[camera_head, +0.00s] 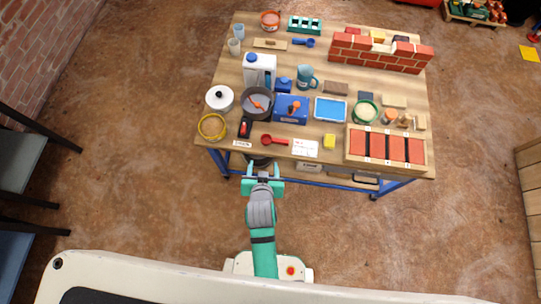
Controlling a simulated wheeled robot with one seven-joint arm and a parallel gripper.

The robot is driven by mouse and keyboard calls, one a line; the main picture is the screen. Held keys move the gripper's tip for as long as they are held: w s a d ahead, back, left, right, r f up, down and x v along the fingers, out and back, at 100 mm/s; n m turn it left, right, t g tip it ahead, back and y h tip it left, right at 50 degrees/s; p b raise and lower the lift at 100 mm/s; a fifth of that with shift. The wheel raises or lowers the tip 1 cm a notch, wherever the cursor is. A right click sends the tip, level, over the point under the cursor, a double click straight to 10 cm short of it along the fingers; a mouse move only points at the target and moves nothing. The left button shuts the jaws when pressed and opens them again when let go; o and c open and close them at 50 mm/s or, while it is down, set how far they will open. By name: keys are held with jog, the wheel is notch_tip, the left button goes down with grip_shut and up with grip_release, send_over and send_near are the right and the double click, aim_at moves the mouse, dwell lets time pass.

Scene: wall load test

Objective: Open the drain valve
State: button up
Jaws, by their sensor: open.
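A blue block-like fixture (278,116) with an orange handle (293,106) on top stands near the front middle of the table; it may be the drain valve, but it is too small to be sure.
The wooden table (230,71) is crowded. A red brick wall (381,52) stands at the back right, a crate of red blocks (385,164) at the front right.

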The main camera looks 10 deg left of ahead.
jog(key=s+d+r+t, duration=0.2)
jog(key=s+r, duration=0.3)
jog(key=s, duration=0.4)
jog(key=shift+d+r+t, duration=0.15)
jog(key=shift+d+t, duration=0.25)
jog(key=shift+d, duration=0.4)
jog(key=shift+s, duration=0.15)
jog(key=s+d+r+t+h, duration=0.1)
jog(key=s+d+r+t, duration=0.1)
jog(key=s+r, duration=0.7)
notch_tip(320, 180, up, 3)
jog(key=shift+s+d+f+m+t, duration=0.15)
jog(key=shift+s+d+m+t, duration=0.2)
jog(key=shift+t, duration=0.25)
